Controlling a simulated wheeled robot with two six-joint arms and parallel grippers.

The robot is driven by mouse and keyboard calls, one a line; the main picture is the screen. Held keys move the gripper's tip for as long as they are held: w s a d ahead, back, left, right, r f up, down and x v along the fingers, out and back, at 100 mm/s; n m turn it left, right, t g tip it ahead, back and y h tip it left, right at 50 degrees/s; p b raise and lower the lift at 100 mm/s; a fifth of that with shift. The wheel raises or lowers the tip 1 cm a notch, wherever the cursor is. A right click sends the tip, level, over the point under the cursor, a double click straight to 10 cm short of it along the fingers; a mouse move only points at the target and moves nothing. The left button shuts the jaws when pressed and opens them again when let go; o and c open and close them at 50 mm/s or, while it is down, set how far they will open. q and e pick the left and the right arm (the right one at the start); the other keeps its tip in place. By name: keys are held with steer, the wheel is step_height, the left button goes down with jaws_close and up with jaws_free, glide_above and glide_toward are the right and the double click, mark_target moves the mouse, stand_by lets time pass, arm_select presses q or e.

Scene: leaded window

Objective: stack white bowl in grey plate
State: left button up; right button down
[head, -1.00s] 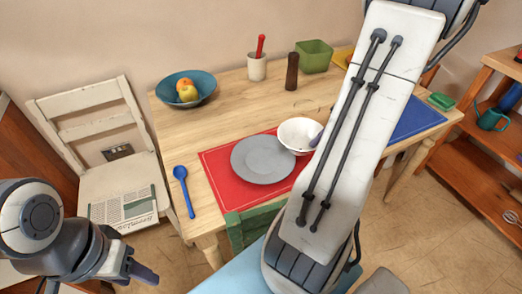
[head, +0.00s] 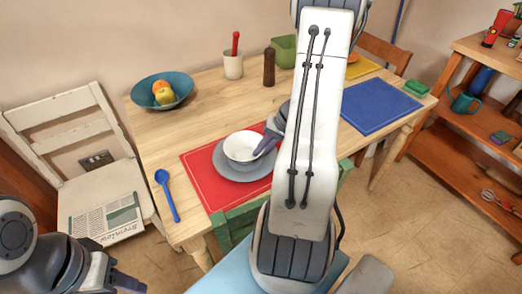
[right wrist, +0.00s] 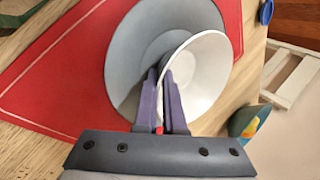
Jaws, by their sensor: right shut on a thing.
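The white bowl (head: 240,146) is upright over the grey plate (head: 226,168), which lies on the red placemat (head: 203,183). My right gripper (head: 267,143) is shut on the bowl's right rim. In the right wrist view the fingers (right wrist: 166,98) pinch the rim of the white bowl (right wrist: 205,75), with the grey plate (right wrist: 128,55) behind it. I cannot tell whether the bowl's base touches the plate. The bowl hides part of the plate. My left gripper (head: 126,284) is at the lower left, away from the table; its opening is unclear.
A blue spoon (head: 166,194) lies left of the placemat. A teal fruit bowl (head: 180,92), a white cup (head: 233,66), a dark mill (head: 269,68) and a green container (head: 284,50) stand at the back. A blue placemat (head: 378,108) is right of my right arm. A chair (head: 88,132) stands left.

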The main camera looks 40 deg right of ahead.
steer(key=shift+f+b, duration=0.25)
steer(key=shift+b, duration=0.1)
steer(key=c, duration=1)
jaws_free()
steer(key=shift+r, duration=0.1)
